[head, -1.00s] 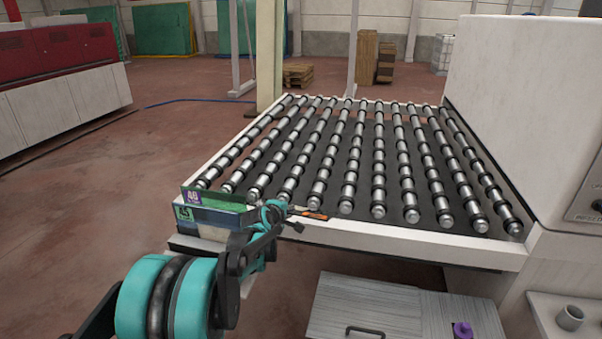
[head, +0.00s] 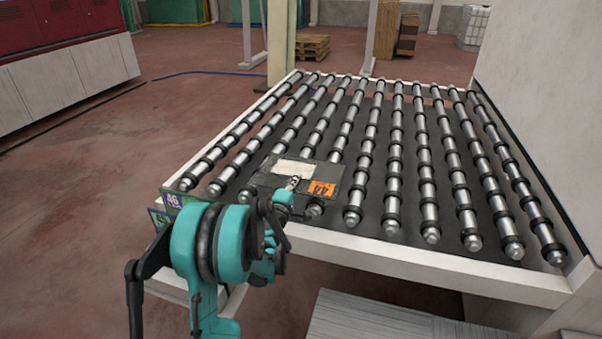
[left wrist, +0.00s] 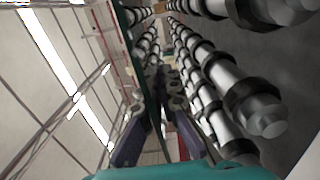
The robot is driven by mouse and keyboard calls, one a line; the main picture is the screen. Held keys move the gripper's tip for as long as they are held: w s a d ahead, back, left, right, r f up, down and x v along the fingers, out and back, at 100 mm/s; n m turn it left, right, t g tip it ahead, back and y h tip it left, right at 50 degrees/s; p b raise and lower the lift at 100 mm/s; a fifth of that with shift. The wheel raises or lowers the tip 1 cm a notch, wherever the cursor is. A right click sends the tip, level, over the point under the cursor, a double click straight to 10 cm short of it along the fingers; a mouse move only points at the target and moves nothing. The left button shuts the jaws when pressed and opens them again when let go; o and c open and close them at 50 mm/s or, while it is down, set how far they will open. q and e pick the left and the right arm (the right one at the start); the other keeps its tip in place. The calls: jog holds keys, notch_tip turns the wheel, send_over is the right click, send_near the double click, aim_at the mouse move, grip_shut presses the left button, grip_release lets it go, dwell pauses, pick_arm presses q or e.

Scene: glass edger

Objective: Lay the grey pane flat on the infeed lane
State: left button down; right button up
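The grey pane (head: 333,178) has an orange label and a pale strip. In the head view it lies roughly level over the near left end of the infeed lane's rollers (head: 372,143). My left gripper (head: 291,186) is shut on the pane's near edge. In the left wrist view my left gripper's fingers (left wrist: 158,125) close on the pane's edge, which shows as a thin dark green strip (left wrist: 128,62), with rollers (left wrist: 210,85) beside it. I cannot tell whether the pane touches the rollers. My right gripper is out of view.
Two labelled panes, one with a purple label (head: 173,199) and one with a green label, stand at the lane's near left corner, partly behind my arm. The white frame edge (head: 430,272) runs along the front. A white machine (head: 535,110) stands at the right. The far rollers are bare.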

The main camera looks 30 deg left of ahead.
aim_at(297, 196)
pick_arm(q)
jog(key=shift+w, duration=0.2)
jog(key=shift+s+f+b, duration=0.15)
jog(key=shift+f+b, duration=0.2)
jog(key=shift+b, duration=0.05)
notch_tip(297, 196, down, 6)
jog(key=b, duration=0.3)
jog(key=shift+s+d+r+b, duration=0.1)
jog(key=shift+d+r+b, duration=0.1)
jog(key=shift+b, duration=0.2)
jog(key=c, duration=1.6)
grip_release()
jog(key=shift+f, duration=0.15)
jog(key=shift+c, duration=0.2)
jog(key=shift+a, duration=0.1)
jog(key=shift+a, duration=0.1)
jog(key=shift+f+b, duration=0.1)
jog(key=shift+b, duration=0.2)
